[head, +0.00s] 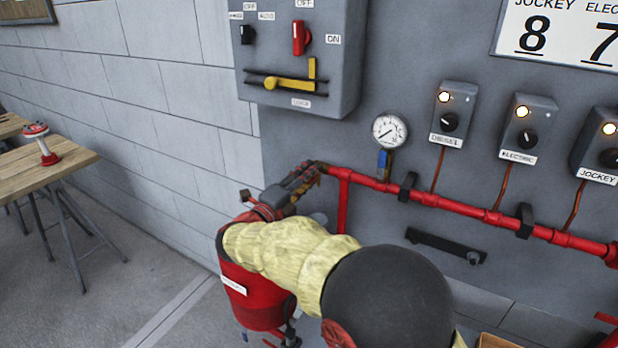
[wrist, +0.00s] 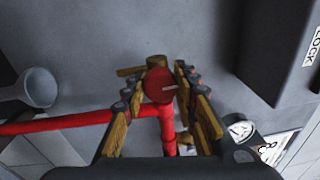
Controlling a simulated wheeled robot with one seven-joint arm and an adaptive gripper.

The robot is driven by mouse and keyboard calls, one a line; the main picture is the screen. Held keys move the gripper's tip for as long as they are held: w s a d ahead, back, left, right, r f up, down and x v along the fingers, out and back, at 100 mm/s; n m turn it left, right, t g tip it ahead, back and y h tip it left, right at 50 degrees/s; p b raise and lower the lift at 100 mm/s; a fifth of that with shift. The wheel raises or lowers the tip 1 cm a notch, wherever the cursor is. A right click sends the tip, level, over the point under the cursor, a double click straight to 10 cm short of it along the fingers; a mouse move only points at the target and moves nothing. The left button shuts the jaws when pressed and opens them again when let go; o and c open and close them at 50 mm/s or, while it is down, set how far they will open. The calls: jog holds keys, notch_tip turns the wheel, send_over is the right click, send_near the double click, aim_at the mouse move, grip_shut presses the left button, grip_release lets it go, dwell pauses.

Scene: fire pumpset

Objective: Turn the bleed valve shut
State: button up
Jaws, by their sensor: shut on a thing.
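The bleed valve shows in the wrist view as a round red knob (wrist: 158,86) with a pale mark, on a brass body (wrist: 156,61). It sits at the end of the red pipe (head: 455,203) on the grey panel. My gripper (wrist: 161,77) has one finger on each side of the knob and is shut on it. In the head view my gripper (head: 303,178) reaches the pipe's left end. There the knob is mostly hidden by the fingers, and how far it is turned cannot be told.
A pressure gauge (head: 389,131) with a blue-handled cock (head: 383,159) stands just right of my gripper. A grey switch box (head: 300,50) juts out above. A black handle bar (head: 445,245) is below the pipe. A wooden table (head: 45,165) stands at left, with open floor between.

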jog(key=shift+f+m, duration=0.15)
jog(key=shift+m, duration=0.25)
jog(key=o, duration=1.2)
jog(key=v, duration=1.2)
